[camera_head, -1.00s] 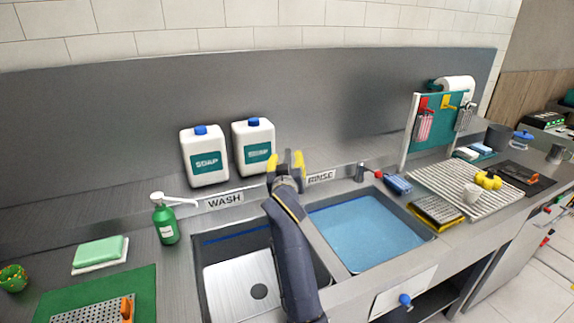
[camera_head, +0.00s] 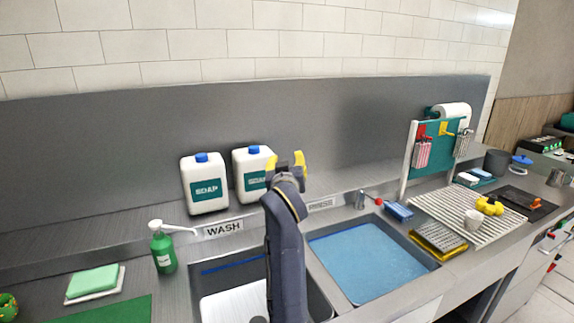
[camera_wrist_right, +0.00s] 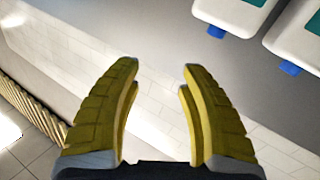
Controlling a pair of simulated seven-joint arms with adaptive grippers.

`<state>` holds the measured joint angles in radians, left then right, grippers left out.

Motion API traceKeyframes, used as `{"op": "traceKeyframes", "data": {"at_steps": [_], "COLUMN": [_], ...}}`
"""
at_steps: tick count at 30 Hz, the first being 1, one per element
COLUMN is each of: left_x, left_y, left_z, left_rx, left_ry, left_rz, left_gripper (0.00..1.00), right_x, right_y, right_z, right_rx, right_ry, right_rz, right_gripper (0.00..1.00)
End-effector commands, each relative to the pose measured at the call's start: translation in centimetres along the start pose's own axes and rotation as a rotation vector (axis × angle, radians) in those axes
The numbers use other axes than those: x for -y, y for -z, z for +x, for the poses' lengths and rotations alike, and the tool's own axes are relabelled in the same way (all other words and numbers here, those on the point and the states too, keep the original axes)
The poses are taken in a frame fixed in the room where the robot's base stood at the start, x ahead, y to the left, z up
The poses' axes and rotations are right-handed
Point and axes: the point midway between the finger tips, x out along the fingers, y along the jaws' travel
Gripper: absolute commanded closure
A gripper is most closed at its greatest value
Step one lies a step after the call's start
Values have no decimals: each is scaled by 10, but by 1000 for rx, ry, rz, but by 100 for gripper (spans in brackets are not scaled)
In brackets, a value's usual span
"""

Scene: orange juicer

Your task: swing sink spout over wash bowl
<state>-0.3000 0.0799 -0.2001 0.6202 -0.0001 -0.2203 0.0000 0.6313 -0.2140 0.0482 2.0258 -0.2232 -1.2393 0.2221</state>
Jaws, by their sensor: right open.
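A short grey fitting (camera_head: 360,199) with a red-tipped lever (camera_head: 377,202) stands behind the rinse basin (camera_head: 370,258). My right gripper (camera_head: 286,163) is raised near the right soap bottle, with its yellow fingers apart. In the right wrist view the gripper (camera_wrist_right: 158,75) is open with nothing between its fingers. My left gripper is not seen.
Two white soap bottles (camera_head: 205,186) (camera_head: 251,172) stand on the back ledge. A green pump bottle (camera_head: 162,252) and green sponge (camera_head: 94,281) are at left. A drying rack (camera_head: 455,212) and tool board (camera_head: 437,140) are at right. Air above the basins is mostly clear.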

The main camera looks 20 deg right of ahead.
Motion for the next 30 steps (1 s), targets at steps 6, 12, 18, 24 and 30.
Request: {"op": "traceKeyframes", "data": {"at_steps": [6, 12, 18, 24, 30], "left_x": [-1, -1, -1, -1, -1], "left_y": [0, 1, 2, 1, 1], "left_z": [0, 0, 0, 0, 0], "left_rx": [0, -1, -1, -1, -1], "left_ry": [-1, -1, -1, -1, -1], "left_rz": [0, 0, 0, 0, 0], "left_gripper": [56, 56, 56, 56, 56], "right_x": [-4, -56, -114, -156, -177], "right_y": [-19, -71, -116, -139, -142], "right_z": [1, 12, 17, 12, -6], "right_rx": [21, 58, 64, 58, 97], "right_ry": [-6, -69, -47, 60, 230], "right_rz": [-23, -130, -159, -1, 299], "right_gripper": [76, 99, 100, 100, 100]}}
